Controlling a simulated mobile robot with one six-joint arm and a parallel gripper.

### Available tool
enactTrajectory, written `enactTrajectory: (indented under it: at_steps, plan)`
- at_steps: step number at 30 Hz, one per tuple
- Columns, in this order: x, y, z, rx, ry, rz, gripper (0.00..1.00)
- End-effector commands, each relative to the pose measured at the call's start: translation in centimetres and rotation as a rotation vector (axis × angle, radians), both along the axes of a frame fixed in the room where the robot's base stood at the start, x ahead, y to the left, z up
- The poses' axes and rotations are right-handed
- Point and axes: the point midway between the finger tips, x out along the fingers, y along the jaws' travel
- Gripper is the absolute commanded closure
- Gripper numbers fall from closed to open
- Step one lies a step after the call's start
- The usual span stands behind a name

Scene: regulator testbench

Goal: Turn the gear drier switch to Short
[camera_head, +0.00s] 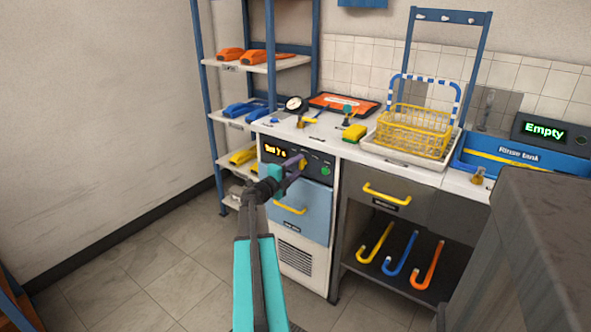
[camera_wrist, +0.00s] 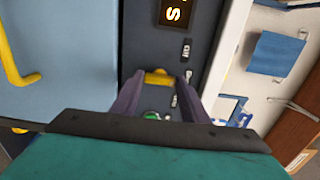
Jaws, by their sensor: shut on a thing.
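The gear drier is the unit with a dark control panel (camera_head: 270,151) above a blue door (camera_head: 285,212) with a yellow handle. An amber display sits at the panel's left; its text is too small to read surely. The yellow switch knob (camera_wrist: 158,77) is on the dark panel in the wrist view, between my fingers. My gripper (camera_head: 300,163) reaches the panel from the front, and in the wrist view its fingers (camera_wrist: 158,90) are closed around the knob. Small labels sit around the knob, unreadable. A green button (camera_head: 325,170) is right of the gripper.
The worktop above holds a gauge (camera_head: 294,103), a yellow-green sponge (camera_head: 354,133) and a yellow basket (camera_head: 415,130). A rinse tank (camera_head: 525,158) stands at right. Shelves (camera_head: 258,65) stand left of the drier. A grey block (camera_head: 535,250) fills the right foreground. The floor at left is clear.

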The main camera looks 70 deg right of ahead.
Motion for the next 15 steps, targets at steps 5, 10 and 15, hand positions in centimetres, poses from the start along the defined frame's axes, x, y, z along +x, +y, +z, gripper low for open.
enactTrajectory:
  at_steps: [5,10,15]
  plan:
    - [0.43,-0.14,0.35,-0.004,0.004,0.011,0.82]
    - [0.31,-0.11,0.24,-0.002,0.004,0.008,0.41]
    - [0.17,-0.08,0.13,-0.001,0.002,0.005,0.41]
